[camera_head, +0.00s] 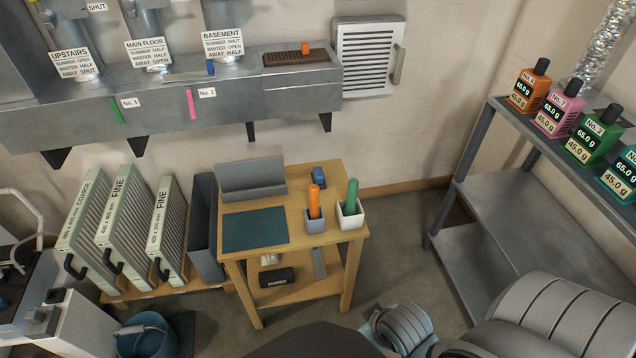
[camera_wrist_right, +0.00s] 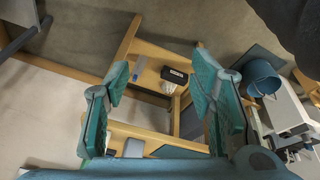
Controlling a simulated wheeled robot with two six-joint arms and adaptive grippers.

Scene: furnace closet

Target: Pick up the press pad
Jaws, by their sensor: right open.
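No label marks the press pad. The likeliest match is a small dark blue block (camera_head: 319,178) at the back right of the wooden table's top (camera_head: 285,205), behind two cups. A flat dark teal mat (camera_head: 255,229) lies on the same top, at the left. My right gripper shows in the right wrist view (camera_wrist_right: 161,72), with its two teal fingers wide apart and nothing between them. In the head view only my right wrist shows, at the bottom, in front of the table and apart from it. My left gripper is out of view.
A grey cup (camera_head: 314,225) holds an orange-handled tool; a white cup (camera_head: 350,220) holds a green one. A grey holder (camera_head: 250,176) stands at the back. A black case (camera_head: 277,278) lies on the lower shelf. A metal rack (camera_head: 500,200) with bottles stands right.

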